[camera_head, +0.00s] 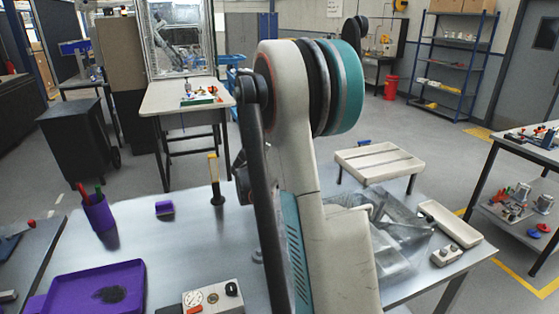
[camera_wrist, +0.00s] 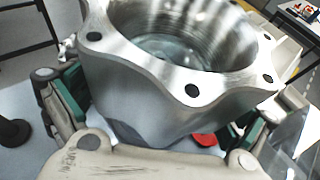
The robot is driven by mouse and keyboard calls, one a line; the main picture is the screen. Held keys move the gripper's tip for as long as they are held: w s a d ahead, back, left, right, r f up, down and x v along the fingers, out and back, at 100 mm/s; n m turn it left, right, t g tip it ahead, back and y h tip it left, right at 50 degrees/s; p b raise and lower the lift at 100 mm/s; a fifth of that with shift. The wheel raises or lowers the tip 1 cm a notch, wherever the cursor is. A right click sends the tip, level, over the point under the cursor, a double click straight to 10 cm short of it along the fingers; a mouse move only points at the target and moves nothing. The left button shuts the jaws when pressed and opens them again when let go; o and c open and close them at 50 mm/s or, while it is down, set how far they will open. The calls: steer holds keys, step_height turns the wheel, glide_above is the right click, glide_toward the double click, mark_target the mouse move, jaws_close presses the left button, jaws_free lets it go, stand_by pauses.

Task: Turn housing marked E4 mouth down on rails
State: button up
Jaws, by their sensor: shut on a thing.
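A grey machined metal housing (camera_wrist: 150,105) fills the middle of the wrist view. Its flanged rim, with several bolt holes, and its round open bore face up towards the camera. My gripper (camera_wrist: 160,112) is shut on it, with green-backed fingers at its left and right sides. No E4 mark shows on the visible side. In the head view my arm hides the gripper and the housing. A pale slatted stand (camera_head: 380,162) with bars across its top is at the right of the bench; I cannot tell if these are the rails.
On the metal bench are a purple tray (camera_head: 70,293), a purple pen cup (camera_head: 98,212), a gauge box (camera_head: 213,298), a yellow-topped post (camera_head: 214,180) and a pale tray (camera_head: 450,223). Crumpled clear plastic (camera_head: 395,238) lies right of my arm. The bench's left middle is mostly clear.

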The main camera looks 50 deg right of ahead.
steer(key=o, duration=1.5)
steer(key=v, duration=1.2)
steer(key=shift+f, duration=0.1)
steer(key=shift+a, duration=0.1)
